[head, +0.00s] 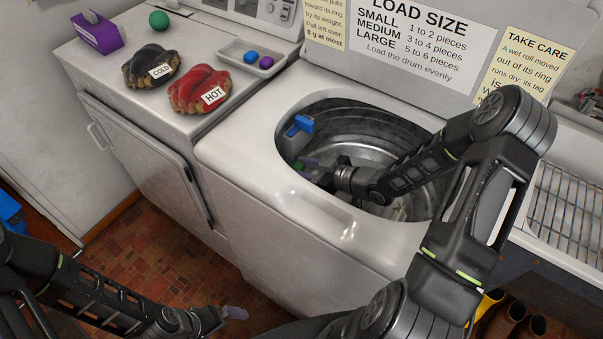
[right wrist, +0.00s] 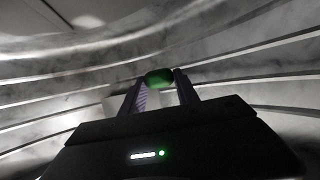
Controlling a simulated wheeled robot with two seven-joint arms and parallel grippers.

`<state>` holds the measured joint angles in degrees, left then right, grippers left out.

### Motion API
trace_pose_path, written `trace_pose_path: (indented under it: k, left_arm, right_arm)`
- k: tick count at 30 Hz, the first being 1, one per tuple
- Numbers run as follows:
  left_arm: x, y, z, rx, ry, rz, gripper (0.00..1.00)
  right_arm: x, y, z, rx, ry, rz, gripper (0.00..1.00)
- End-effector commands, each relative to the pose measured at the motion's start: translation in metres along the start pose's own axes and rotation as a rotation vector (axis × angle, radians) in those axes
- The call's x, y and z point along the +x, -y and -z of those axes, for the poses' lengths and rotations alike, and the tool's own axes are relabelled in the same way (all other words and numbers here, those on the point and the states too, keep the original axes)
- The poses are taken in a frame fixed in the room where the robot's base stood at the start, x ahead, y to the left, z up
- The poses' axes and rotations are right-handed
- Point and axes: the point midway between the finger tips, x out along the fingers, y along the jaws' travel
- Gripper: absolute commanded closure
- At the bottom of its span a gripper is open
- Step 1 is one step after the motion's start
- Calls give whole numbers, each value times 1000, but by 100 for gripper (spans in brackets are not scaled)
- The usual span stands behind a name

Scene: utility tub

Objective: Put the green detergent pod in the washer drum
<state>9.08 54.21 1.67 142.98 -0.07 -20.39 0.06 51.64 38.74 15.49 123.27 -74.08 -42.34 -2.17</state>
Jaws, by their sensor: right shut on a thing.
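The green detergent pod (right wrist: 159,77) is between the fingertips of my right gripper (right wrist: 160,88) in the right wrist view, with the drum's ribbed wall behind it. In the head view my right arm reaches down into the open washer drum (head: 370,127). There my right gripper (head: 312,170) is inside the opening near its left side, and a small bit of green shows at its tips. The right gripper is shut on the pod. My left gripper (head: 234,313) is low in the head view, in front of the washer and away from the drum; its fingers are too small to judge.
A white tray (head: 250,60) holds a blue and a purple pod. A red HOT bundle (head: 200,88), a dark COLD bundle (head: 150,65), a green ball (head: 159,19) and a purple box (head: 97,33) stand on the left machine.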

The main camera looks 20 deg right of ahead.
Motion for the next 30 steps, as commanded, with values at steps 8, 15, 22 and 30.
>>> trace_pose_path:
  k: [8,15,22,30]
  left_arm:
    - [0,0,0,0,0,0,0]
    - [2,1,0,0,0,0,0]
    - [9,4,0,0,0,0,0]
    - [12,4,0,0,-1,0,0]
  right_arm:
    - [10,-1,-25,1,0,-1,100]
    - [11,-1,-26,0,0,-1,100]
    - [14,0,-33,0,-1,-1,100]
    - [15,0,-35,0,-1,-1,62]
